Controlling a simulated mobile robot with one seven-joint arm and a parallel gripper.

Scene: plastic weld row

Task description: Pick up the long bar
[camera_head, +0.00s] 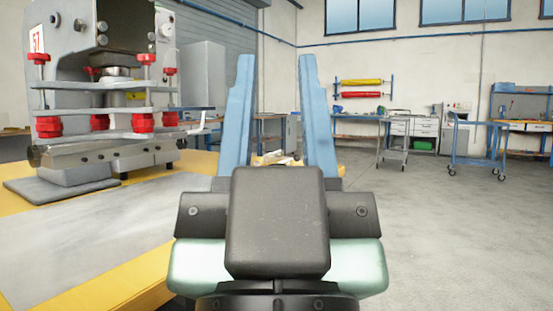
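My gripper (277,60) fills the lower middle of the view, seen from behind its dark grey and pale green body. Its two light-blue fingers stand wide apart, with nothing held between them. I cannot make out a long bar for certain. A small yellowish and white cluster (274,159) shows low in the gap between the fingers, farther off. It is partly hidden by the gripper body and too small to tell what it is.
A grey machine (105,100) with red knobs stands on a yellow-edged table (125,285) at left, close to my gripper. A blue cart (478,143), a grey cart (393,140) and workbenches stand farther back. The right floor (460,240) is clear.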

